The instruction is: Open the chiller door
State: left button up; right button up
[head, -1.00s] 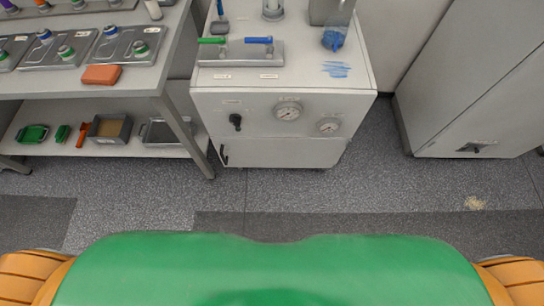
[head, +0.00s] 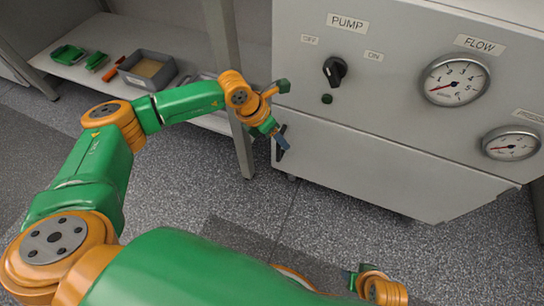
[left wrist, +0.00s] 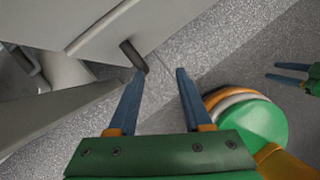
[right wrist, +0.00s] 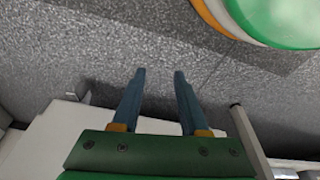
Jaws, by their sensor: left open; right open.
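The chiller (head: 420,130) is a pale grey cabinet in the head view. Its lower door (head: 375,175) looks shut, flush with the body. The dark door handle (head: 281,146) is at the door's left edge and partly hidden by my left gripper (head: 283,138). In the left wrist view the handle (left wrist: 133,56) stands just beyond the tip of the left-hand finger, not between the fingers; touching or apart I cannot tell. My left gripper (left wrist: 161,74) is open and empty. My right gripper (right wrist: 158,74) is open and empty, low near the bottom of the head view (head: 365,280).
A pump knob (head: 334,70) and a flow gauge (head: 455,80) sit on the panel above the door. A bench leg (head: 236,130) stands close left of the chiller. A grey bin (head: 148,69) sits on the bench's lower shelf. The floor (head: 330,230) before the door is clear.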

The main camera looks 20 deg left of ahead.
pick_arm(q)
jog(key=shift+m+y, duration=0.3)
jog(key=shift+y, duration=0.3)
jog(key=shift+w+a+f+b, duration=0.1)
jog(key=shift+w+f+b, duration=0.35)
jog(key=shift+f, duration=0.7)
jog(key=shift+w+a+f+b, duration=0.1)
jog(key=shift+w+f+b, duration=0.35)
jog(key=shift+f, duration=0.65)
jog(key=shift+w+f+b, duration=0.4)
jog(key=shift+f+b, duration=0.1)
jog(key=shift+f, duration=0.65)
pick_arm(e)
jog(key=w+v, duration=0.1)
jog(key=v, duration=0.6)
jog(key=shift+w+a+r+t, duration=0.2)
jog(key=shift+w+t, duration=0.1)
jog(key=shift+t, duration=0.1)
pick_arm(q)
grip_shut()
